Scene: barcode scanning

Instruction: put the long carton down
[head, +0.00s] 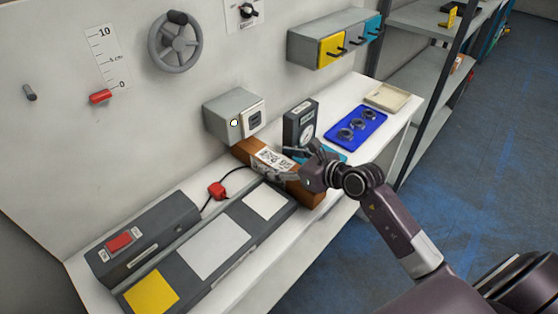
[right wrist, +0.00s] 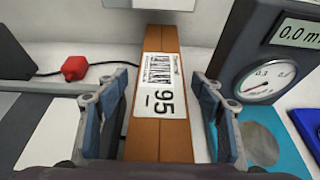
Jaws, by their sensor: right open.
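The long carton (head: 304,191) is brown with a white label and lies on the bench, below the grey wall box. In the right wrist view the carton (right wrist: 177,140) runs straight away from me, label up, with a barcode and the number 95. My right gripper (head: 287,161) is over the carton. In the right wrist view its fingers (right wrist: 160,85) stand apart, one on each side, with a gap showing at the right. My left gripper is not in view.
A dial gauge (head: 299,124) stands close to the right of the carton, with a blue tray (head: 338,138) of rings beyond. A red block on a cable (head: 217,190) and a dark panel with pads (head: 237,219) lie left. The grey wall box (head: 222,106) overhangs the carton's far end.

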